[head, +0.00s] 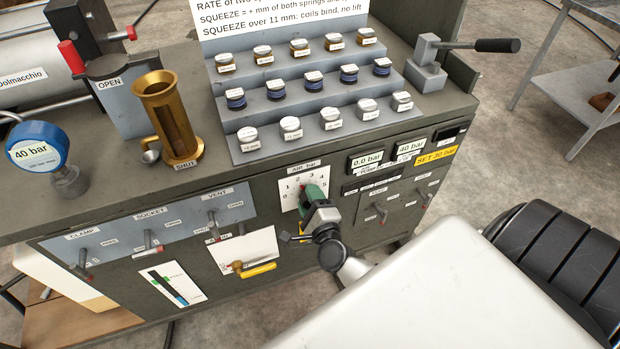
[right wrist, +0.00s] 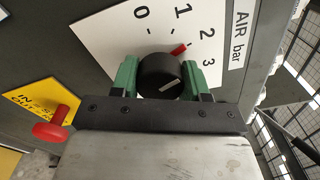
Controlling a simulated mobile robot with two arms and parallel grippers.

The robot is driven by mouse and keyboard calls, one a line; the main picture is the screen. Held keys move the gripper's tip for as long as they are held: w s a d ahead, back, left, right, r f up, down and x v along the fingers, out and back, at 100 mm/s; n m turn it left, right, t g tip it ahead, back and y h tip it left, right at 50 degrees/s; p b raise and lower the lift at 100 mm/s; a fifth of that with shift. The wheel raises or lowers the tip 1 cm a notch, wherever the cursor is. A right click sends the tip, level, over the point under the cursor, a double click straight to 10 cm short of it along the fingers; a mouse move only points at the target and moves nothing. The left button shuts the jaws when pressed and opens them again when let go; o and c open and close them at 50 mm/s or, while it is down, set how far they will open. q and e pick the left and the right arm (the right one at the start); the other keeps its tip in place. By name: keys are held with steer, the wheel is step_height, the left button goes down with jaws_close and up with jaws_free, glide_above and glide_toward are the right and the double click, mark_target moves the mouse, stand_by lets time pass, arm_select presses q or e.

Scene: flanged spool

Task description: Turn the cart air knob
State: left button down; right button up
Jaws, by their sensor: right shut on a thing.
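The air knob is a round black knob (right wrist: 160,76) on a white dial plate (right wrist: 110,38) labelled "AIR bar", with 0, 1, 2 and 3 readable in the right wrist view. A red pointer at its edge lies roughly between 1 and 2. My right gripper (right wrist: 160,80) has its green fingers on both sides of the knob and is shut on it. In the head view the right gripper (head: 314,192) covers the knob, and the dial plate (head: 290,188) shows around it on the cart front. My left gripper is not in view.
The cart front has a valve panel (head: 130,232), a yellow handle (head: 258,271) and pressure displays (head: 366,162). Several springs stand on the stepped rack (head: 300,112) above. A brass funnel (head: 168,115) stands left.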

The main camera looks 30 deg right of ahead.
steer(key=n+p, duration=0.2)
steer(key=n, duration=0.1)
steer(key=shift+n, duration=0.3)
steer(key=n+p, duration=0.2)
steer(key=n, duration=0.1)
steer(key=shift+n, duration=0.3)
steer(key=n+p, duration=0.2)
steer(key=n, duration=0.2)
steer(key=shift+a, duration=0.1)
steer(key=shift+n+p, duration=0.3)
steer(key=shift+n, duration=0.8)
steer(key=shift+f, duration=0.1)
steer(key=o, duration=0.9)
steer(key=shift+s, duration=0.1)
steer(key=v, duration=1)
steer(key=shift+s+b, duration=0.3)
steer(key=shift+s, duration=0.05)
